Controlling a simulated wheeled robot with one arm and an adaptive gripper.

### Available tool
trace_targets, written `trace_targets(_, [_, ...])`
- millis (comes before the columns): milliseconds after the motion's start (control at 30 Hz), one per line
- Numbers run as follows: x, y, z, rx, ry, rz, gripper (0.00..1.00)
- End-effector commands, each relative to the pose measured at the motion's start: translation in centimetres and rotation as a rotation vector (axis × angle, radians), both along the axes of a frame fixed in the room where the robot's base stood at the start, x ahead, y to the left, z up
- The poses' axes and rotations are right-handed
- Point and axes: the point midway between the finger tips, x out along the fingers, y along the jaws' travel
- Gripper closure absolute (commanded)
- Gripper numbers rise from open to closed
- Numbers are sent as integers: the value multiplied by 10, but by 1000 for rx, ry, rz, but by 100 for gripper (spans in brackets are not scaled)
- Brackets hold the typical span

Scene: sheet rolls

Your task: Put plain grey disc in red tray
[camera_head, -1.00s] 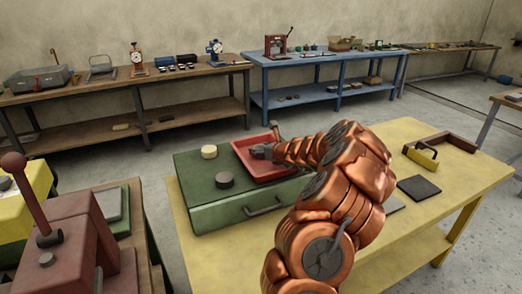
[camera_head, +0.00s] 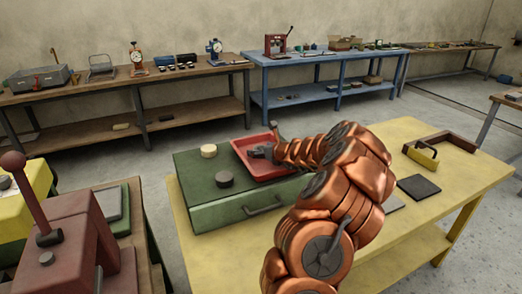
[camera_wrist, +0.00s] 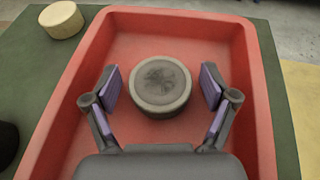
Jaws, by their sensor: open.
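A grey disc (camera_wrist: 160,85) with a darker patch on its top lies flat in the red tray (camera_wrist: 185,20). My gripper (camera_wrist: 162,88) is open around it, one finger on each side, with a visible gap at both fingers. In the head view, my gripper (camera_head: 259,153) is low over the red tray (camera_head: 285,171), which sits on top of a green box. The disc cannot be clearly made out there beside the gripper.
A cream disc (camera_head: 208,151) and a dark grey disc (camera_head: 224,180) stand on the green box (camera_head: 215,200), left of the tray. The cream disc also shows in the wrist view (camera_wrist: 62,20). A black square plate (camera_head: 418,187) lies on the yellow table (camera_head: 390,245).

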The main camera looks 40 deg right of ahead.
Motion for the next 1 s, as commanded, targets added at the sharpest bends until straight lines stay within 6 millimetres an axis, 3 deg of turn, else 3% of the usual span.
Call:
trace_targets(267, [-17, 2, 10, 1, -2, -2, 16])
trace_targets(700, [-79, 11, 35, 0, -1, -1, 16])
trace_targets(1000, [-106, 14, 46, 0, 1, -2, 16])
